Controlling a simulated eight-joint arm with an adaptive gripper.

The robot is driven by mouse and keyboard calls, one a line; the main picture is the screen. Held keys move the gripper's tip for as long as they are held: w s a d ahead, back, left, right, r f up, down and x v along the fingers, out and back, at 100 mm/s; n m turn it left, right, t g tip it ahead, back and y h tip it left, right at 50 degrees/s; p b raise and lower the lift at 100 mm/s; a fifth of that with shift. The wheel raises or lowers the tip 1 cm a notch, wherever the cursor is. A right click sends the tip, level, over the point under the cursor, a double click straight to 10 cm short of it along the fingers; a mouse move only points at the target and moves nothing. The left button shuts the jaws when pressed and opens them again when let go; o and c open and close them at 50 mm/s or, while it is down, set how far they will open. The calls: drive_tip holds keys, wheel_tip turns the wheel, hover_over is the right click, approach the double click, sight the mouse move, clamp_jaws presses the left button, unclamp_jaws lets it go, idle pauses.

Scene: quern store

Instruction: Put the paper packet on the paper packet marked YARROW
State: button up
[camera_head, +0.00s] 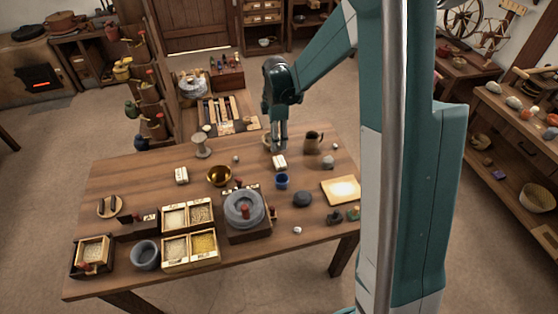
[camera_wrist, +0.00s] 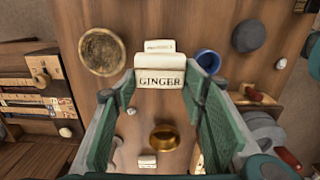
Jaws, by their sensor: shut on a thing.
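My gripper (camera_head: 280,148) is shut on a pale paper packet (camera_wrist: 160,78) whose label reads GINGER in the wrist view. Its fingers (camera_wrist: 160,88) press on the packet's two sides. Just beyond it shows a smaller white packet-like piece (camera_wrist: 159,46) with lettering I cannot read. In the head view a white packet (camera_head: 279,162) shows right under my fingertips; I cannot tell whether it is held or on the table. Another small white packet (camera_head: 181,175) lies at the table's left, also at the bottom of the wrist view (camera_wrist: 147,161). I cannot read YARROW anywhere.
The wooden table (camera_head: 130,185) holds a brass bowl (camera_head: 219,177), a blue cup (camera_head: 281,181), a dark jug (camera_head: 312,142) and a stone quern (camera_head: 243,208). Trays of grain (camera_head: 189,232) stand in front. A round shallow bowl (camera_wrist: 102,52) is left of the held packet.

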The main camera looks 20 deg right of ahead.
drive_tip(key=b, duration=0.1)
hover_over(277, 161)
drive_tip(key=shift+s+a+f, duration=0.1)
drive_tip(key=shift+a+f, duration=0.05)
drive_tip(key=shift+f, duration=2.95)
drive_tip(key=shift+f+b, duration=0.35)
drive_tip(key=shift+f, duration=1.5)
drive_tip(key=shift+f, duration=0.2)
drive_tip(key=o, duration=0.8)
drive_tip(key=shift+r, duration=0.1)
wheel_tip(277, 161, up, 12)
drive_tip(key=shift+r+p, duration=0.1)
drive_tip(key=shift+p, duration=0.85)
